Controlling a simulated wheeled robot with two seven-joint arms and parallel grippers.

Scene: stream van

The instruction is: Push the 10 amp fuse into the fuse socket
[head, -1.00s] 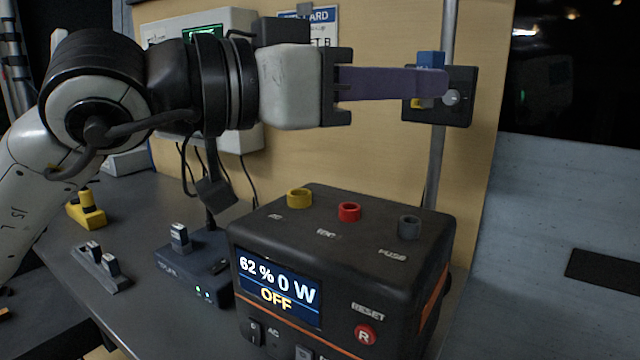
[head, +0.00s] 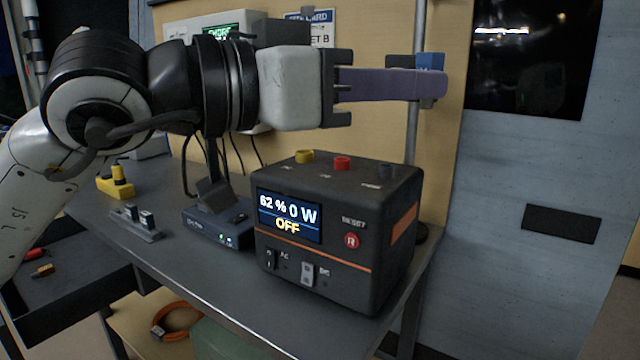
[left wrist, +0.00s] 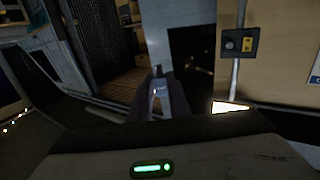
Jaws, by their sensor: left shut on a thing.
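My left gripper (head: 432,86), with long purple fingers, reaches in from the left above the power unit. It is shut on a small blue fuse (head: 430,62), whose top stands up beyond the fingers; its marking is too small to read. In the left wrist view the fingers (left wrist: 160,92) show with a pale sliver between them. The fuse socket (head: 386,171) is a grey round collar on top of the black power unit (head: 395,200), at its right. The fuse is well above it and apart from it. My right gripper is not in view.
A yellow collar (head: 304,156) and a red collar (head: 342,163) stand beside the socket. The unit's screen (head: 290,214) reads 62 %, 0 W, OFF. A small dark box (head: 215,226) and a grey rack (head: 137,225) stand left on the bench. A pole (head: 414,150) rises behind the unit.

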